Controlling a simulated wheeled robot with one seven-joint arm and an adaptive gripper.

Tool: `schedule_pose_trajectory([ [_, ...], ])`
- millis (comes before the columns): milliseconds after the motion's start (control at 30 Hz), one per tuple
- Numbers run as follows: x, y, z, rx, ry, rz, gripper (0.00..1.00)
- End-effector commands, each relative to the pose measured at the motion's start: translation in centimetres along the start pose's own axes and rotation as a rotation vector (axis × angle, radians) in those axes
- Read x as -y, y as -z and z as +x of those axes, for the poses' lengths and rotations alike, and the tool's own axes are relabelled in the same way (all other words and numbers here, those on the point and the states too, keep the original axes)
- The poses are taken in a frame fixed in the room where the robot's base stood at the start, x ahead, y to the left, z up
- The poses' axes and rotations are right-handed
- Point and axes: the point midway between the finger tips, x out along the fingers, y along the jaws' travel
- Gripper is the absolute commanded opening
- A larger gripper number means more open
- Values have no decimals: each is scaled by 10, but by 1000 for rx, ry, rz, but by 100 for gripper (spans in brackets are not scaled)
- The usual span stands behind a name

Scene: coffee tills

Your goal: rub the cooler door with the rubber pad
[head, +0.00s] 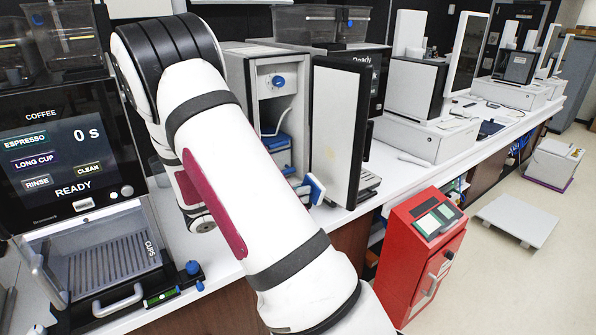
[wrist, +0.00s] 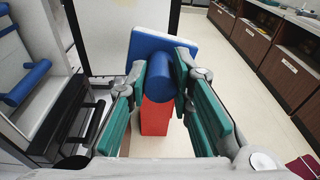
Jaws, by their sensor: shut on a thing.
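The cooler door (head: 340,125) stands open at the right of the grey cooler (head: 235,80), a pale panel with a black edge. It also shows in the wrist view as a white panel (wrist: 115,35). The rubber pad (head: 316,188), blue and white with a round blue handle, is near the door's lower left edge. In the wrist view the pad (wrist: 150,42) overlaps the door's right side; I cannot tell whether they touch. My gripper (wrist: 172,88) is shut on the handle with its green-padded fingers. In the head view my arm hides the gripper.
A coffee machine (head: 70,160) stands at the left. A blue container (head: 277,152) is inside the cooler. A red cabinet (head: 420,250) stands on the floor in front of the counter. White machines (head: 430,135) line the counter beyond the door. Floor at the right is partly clear.

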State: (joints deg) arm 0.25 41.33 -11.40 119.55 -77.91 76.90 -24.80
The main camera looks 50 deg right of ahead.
Motion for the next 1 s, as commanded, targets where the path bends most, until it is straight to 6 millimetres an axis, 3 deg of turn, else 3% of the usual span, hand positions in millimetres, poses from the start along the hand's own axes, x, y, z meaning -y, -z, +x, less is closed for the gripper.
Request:
schedule_pose_trajectory([
  [100, -8, -28, 7, 97, -75, -7, 0],
  [267, -16, -46, 10, 159, -124, -8, 0],
  [1000, -26, -57, 65, 164, -130, -7, 0],
])
